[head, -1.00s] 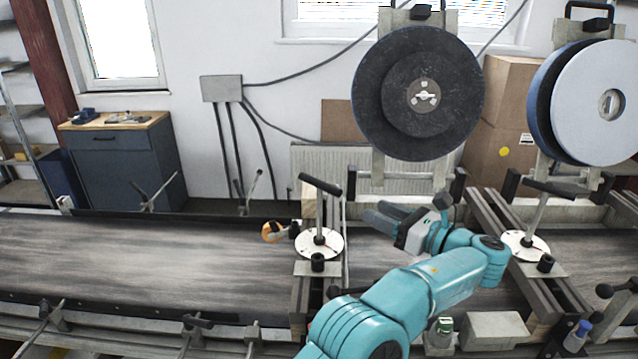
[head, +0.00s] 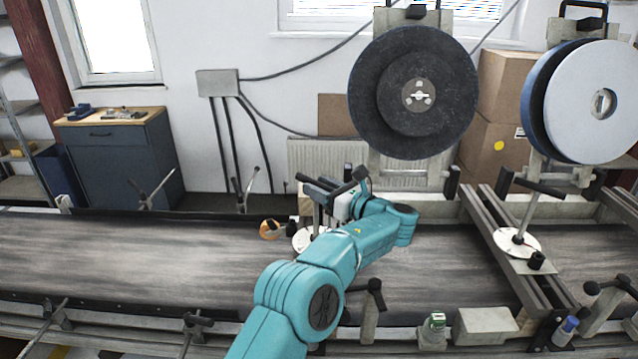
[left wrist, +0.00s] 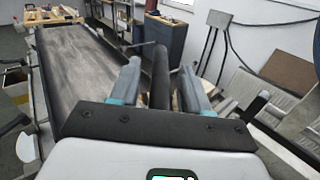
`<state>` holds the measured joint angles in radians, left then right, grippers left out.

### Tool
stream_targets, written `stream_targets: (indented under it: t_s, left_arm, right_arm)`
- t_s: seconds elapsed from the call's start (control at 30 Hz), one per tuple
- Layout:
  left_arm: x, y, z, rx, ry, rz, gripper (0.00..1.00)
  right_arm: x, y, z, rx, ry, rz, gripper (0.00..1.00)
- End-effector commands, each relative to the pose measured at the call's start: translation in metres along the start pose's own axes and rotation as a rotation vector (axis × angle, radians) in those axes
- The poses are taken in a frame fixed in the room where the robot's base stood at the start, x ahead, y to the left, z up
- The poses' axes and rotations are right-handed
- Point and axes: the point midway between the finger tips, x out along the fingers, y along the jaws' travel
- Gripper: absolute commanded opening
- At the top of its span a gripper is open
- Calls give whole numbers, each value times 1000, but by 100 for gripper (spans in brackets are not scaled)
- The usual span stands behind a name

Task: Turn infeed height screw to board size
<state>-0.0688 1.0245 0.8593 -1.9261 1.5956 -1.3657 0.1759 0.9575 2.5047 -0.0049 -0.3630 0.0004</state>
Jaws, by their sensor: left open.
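The nearer-left height screw has a white dial (head: 303,240), partly covered by my arm. My left gripper (head: 318,184) is at the top of this screw, at its black crossbar handle. In the left wrist view a dark bar (left wrist: 161,78) stands between the two spread fingers of the left gripper (left wrist: 160,85), with gaps at its sides. The gripper is open. In the head view the handle is largely hidden by the gripper. A second height screw with a black T-handle (head: 540,187) and white dial (head: 518,243) stands to the right. My right gripper is not in view.
The conveyor belt (head: 130,255) runs across below. Two large discs (head: 370,110) (head: 590,100) hang above its far side. An orange roll (head: 270,229) sits left of the screw.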

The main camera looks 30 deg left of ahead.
Motion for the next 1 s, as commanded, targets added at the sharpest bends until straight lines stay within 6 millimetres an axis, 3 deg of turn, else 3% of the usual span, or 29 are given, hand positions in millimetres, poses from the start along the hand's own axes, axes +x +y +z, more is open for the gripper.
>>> stream_targets:
  t_s: [0.33, 0.37, 0.5, 0.77, 1.0]
  left_arm:
    - [6, 0, -1, 0, -1, 0, 46]
    - [6, 0, -1, 0, -1, 0, 43]
    - [6, 0, 0, 0, -1, 0, 0]
    - [6, 0, -1, 1, -2, -11, 0]
    - [7, 1, -3, -1, -11, -102, 0]
  right_arm:
    - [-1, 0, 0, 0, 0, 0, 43]
    - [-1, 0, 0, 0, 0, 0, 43]
    - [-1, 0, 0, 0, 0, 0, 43]
    - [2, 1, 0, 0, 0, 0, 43]
    - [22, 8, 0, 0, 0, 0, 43]
